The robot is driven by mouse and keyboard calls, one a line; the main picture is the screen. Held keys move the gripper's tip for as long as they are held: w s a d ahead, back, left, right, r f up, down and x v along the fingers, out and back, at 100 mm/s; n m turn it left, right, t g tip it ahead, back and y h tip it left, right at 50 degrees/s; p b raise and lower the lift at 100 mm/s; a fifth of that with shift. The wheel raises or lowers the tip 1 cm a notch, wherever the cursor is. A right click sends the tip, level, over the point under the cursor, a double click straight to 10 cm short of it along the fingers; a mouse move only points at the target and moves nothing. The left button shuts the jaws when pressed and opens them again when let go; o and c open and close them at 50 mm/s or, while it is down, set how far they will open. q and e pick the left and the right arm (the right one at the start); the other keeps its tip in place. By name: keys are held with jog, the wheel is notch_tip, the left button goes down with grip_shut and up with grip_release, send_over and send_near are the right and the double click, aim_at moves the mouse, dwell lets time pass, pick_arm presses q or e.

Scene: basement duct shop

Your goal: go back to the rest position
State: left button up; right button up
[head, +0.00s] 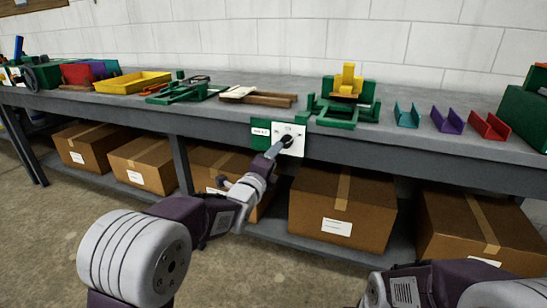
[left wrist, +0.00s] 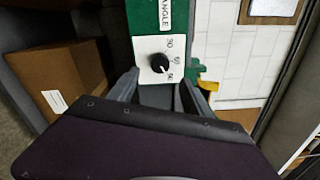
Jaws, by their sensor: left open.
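My left gripper (head: 277,150) is in front of a white dial plate (head: 297,133) on the front edge of the workbench (head: 420,138). In the left wrist view its two grey fingers (left wrist: 157,92) are apart, with nothing seen held between them. A black knob (left wrist: 160,63) sits on the white plate just beyond the fingertips, under a label reading ANGLE (left wrist: 165,15). I cannot tell whether the fingers touch the knob. Part of my right arm shows at the lower right of the head view, but its gripper is out of view.
On the bench are a yellow tray (head: 130,83), green fixtures (head: 185,93), a green stand with a yellow block (head: 348,80), and teal, purple and red channel pieces (head: 488,125). Cardboard boxes (head: 342,205) fill the shelf below. Floor in front is clear.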

pick_arm(q)
jog(key=s+a+f+n+y, duration=0.1)
jog(key=s+a+n+y, duration=0.2)
jog(key=a, duration=0.5)
jog(key=s+a+f+n+g+y, duration=0.1)
jog(key=s+a+f+n+g, duration=0.25)
jog(key=f, duration=0.25)
jog(key=s+a+f+n+g+y, duration=0.1)
jog(key=s+a+f+n+g, duration=0.15)
jog(key=s+f, duration=0.3)
jog(key=s+f+n+g, duration=0.5)
jog(key=s+f+n, duration=0.3)
jog(key=s, duration=0.3)
jog(key=s+f+n+g, duration=0.5)
jog(key=s+f+n, duration=0.3)
jog(key=s, duration=0.4)
notch_tip(320, 180, up, 39)
jog(key=p, duration=3.8)
jog(key=shift+w+a+y+p, duration=0.25)
jog(key=shift+a+y+p, duration=0.05)
jog(key=shift+a+y, duration=0.1)
